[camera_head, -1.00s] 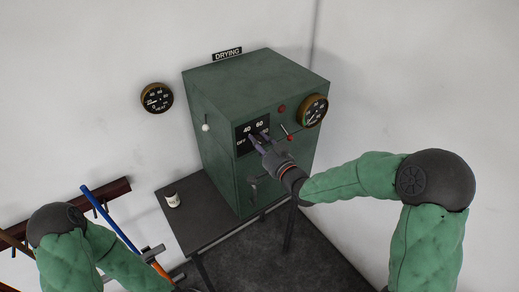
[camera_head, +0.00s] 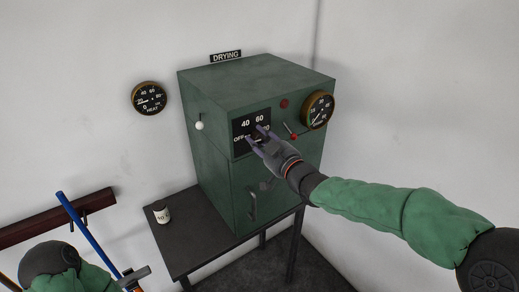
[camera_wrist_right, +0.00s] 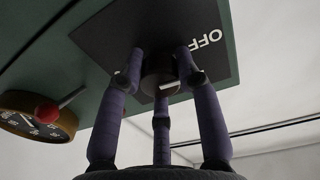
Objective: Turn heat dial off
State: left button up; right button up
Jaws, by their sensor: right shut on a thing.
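The heat dial is a dark round knob with a white mark, shown in the right wrist view (camera_wrist_right: 160,82). It sits on a black plate (camera_head: 239,147) marked OFF, 40 and 60, on the front of the green drying cabinet (camera_head: 220,185). My right gripper (camera_head: 256,137) is at this plate, with its fingers closed around the knob; they also show in the right wrist view (camera_wrist_right: 160,75). The fingers hide most of the knob in the head view. In the wrist view the white mark is on the OFF side, but its exact setting is unclear.
A round heat gauge (camera_head: 149,98) hangs on the wall at left. A second gauge (camera_head: 318,110), a red lamp (camera_head: 284,104) and a red-tipped lever (camera_head: 293,136) are right of the plate. A white-knobbed lever (camera_head: 199,125) is on the side. A cup (camera_head: 161,212) stands on the dark table (camera_head: 190,235).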

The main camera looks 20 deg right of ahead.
jog(key=shift+a+f+n+b, duration=0.1)
jog(key=shift+f+n+b, duration=0.3)
jog(key=shift+n+b, duration=0.15)
jog(key=o, duration=1.1)
jog(key=shift+c, duration=0.2)
jog(key=shift+o, duration=0.4)
jog(key=shift+r, duration=0.15)
jog(key=shift+r, duration=0.1)
